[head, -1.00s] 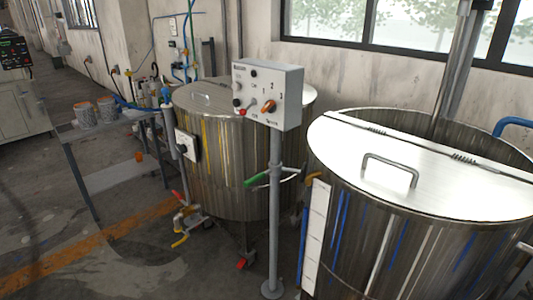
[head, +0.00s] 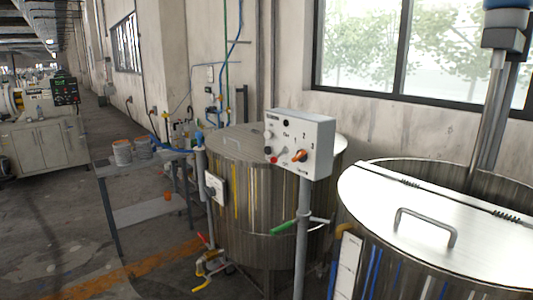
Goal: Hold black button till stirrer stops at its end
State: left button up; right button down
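A grey control box (head: 299,144) stands on a post in front of the left steel tank. Its face carries a black button (head: 286,122) near the top, another dark knob (head: 268,150) lower left, a red control (head: 274,160) and an orange selector (head: 299,156). The stirrer shaft (head: 487,120) stands upright over the right tank, under a blue-topped drive (head: 507,22) at the top right edge. Its lower end is hidden inside the tank. Neither of my grippers shows in the head view.
The right tank has a half lid (head: 440,225) with a handle, close in front. The left tank (head: 245,190) stands behind the post. A bench with paint buckets (head: 122,152) is at left. Open floor (head: 50,225) lies at lower left.

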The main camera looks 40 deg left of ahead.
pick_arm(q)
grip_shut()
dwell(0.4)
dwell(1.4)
